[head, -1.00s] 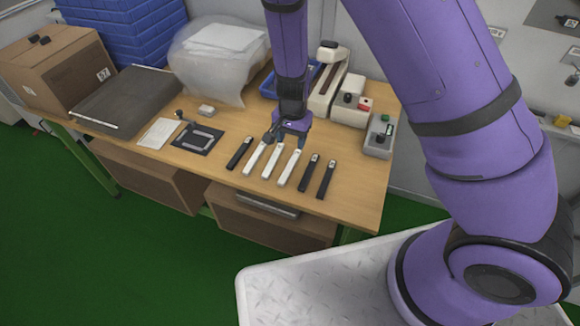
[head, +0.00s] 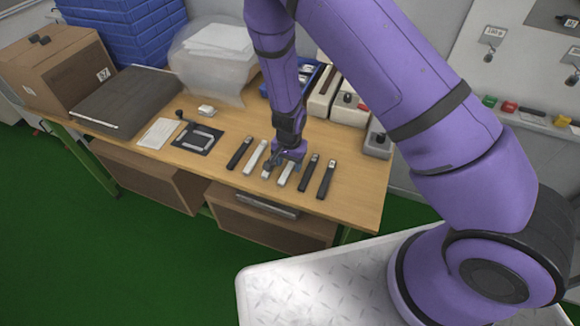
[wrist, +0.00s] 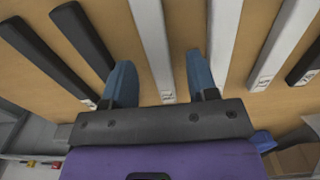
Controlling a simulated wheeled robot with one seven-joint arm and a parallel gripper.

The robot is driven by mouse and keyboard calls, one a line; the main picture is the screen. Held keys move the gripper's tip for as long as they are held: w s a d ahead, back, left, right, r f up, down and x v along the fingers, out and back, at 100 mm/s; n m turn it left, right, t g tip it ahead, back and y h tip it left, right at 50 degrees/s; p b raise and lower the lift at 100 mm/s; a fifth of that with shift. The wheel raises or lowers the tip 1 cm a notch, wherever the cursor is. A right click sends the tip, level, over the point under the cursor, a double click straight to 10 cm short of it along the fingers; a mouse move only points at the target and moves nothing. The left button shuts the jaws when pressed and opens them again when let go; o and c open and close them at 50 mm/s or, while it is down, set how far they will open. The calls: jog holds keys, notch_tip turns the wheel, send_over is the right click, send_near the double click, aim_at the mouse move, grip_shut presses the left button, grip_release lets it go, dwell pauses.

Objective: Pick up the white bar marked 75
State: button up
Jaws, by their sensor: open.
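Three white bars lie side by side on the table: a left one (head: 255,157), a middle one (head: 266,172) and a right one (head: 286,174). Their end labels are too small to read, so I cannot tell which is marked 75. My gripper (head: 280,161) is low over the middle and right white bars and partly hides them. In the wrist view my open gripper (wrist: 158,60) has one white bar (wrist: 152,40) between its blue fingers, seemingly the right one. A second white bar (wrist: 222,45) runs close beside the right finger, and a third (wrist: 285,42) lies farther right.
Black bars flank the row, one at the left (head: 240,153) and two at the right (head: 309,173) (head: 327,179). A dark plate with a grey frame (head: 198,138) lies to the left. A grey box (head: 377,140) stands at the right. The table front is clear.

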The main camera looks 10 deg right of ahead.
jog(key=shift+f, duration=0.65)
grip_shut()
jog(key=shift+r, duration=0.2)
